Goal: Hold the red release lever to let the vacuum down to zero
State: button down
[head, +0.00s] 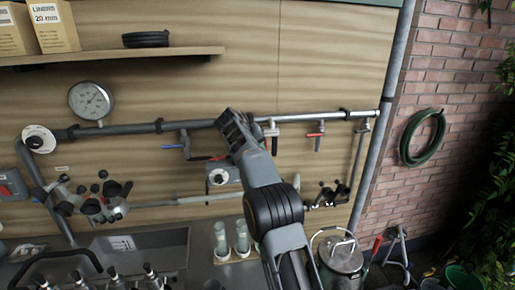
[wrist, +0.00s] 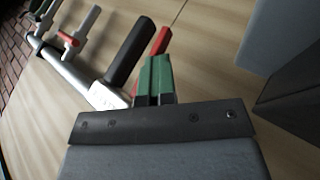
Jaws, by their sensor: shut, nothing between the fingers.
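The red-tipped lever (head: 217,158) sits below the pipe, just left of my gripper (head: 236,130) in the head view; my arm hides part of its surroundings. In the wrist view a red lever end (wrist: 160,40) shows just beyond the green-padded fingertips of my gripper (wrist: 155,75). The fingers are shut with nothing between them. They look close to the lever, but I cannot tell if they touch it. The round vacuum gauge (head: 90,100) is on the left of the wall; its reading is too small to tell.
A grey pipe (head: 345,115) runs along the wooden wall. A blue-handled valve (head: 172,147) hangs to the left and a red-handled tap (head: 316,134) to the right. A black cylinder (wrist: 130,50) stands beside the fingers. A shelf (head: 110,55) is above; a metal can (head: 341,256) is below.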

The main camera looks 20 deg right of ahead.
jog(key=shift+d+f+h, duration=0.15)
jog(key=shift+d+h, duration=0.15)
jog(key=shift+h, duration=0.2)
jog(key=shift+d+f, duration=0.1)
jog(key=shift+f, duration=0.15)
dwell(2.0)
jog(key=shift+r, duration=0.1)
dwell(2.6)
